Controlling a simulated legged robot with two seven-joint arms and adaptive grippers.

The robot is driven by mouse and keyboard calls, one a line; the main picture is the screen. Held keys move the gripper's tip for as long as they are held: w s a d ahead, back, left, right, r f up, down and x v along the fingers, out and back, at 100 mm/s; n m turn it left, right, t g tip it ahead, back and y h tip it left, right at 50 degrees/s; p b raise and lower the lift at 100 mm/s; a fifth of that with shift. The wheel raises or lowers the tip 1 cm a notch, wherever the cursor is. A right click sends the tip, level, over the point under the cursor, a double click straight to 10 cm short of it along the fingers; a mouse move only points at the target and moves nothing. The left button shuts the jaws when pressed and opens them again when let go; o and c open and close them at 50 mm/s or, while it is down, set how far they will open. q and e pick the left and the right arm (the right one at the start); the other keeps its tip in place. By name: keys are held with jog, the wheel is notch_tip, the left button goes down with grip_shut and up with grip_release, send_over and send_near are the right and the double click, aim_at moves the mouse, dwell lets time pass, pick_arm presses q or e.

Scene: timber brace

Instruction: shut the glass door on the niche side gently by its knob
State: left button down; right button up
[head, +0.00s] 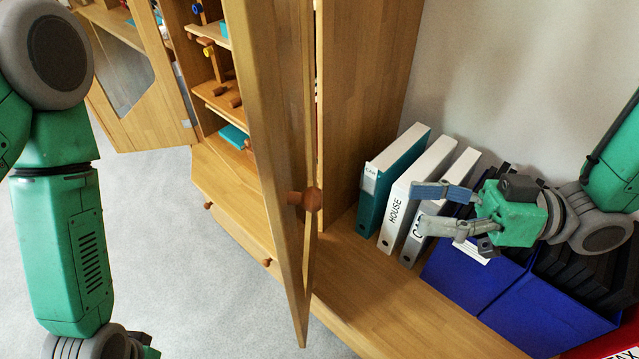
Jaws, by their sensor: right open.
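The glass door (268,110) on the niche side stands open, seen nearly edge-on in the middle of the head view. Its round wooden knob (311,199) sticks out near the door's lower part. My right gripper (416,208) is open and empty, its fingers pointing left towards the knob. It is clearly to the right of the knob, apart from it, in front of the binders. My left arm comes down the left side; its gripper is not in view.
Binders (392,195) stand on the wooden niche board (370,300), with blue boxes (540,310) to their right. Another glass door (125,75) stands open at the left. Shelves (215,95) hold small items. Grey floor (170,230) is clear.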

aim_at(311, 200)
jog(key=a, duration=0.5)
jog(key=w+a, duration=0.1)
jog(key=a, duration=0.8)
jog(key=shift+w+a+b, duration=0.3)
jog(key=shift+w+b, duration=0.05)
jog(key=shift+b, duration=0.05)
grip_shut()
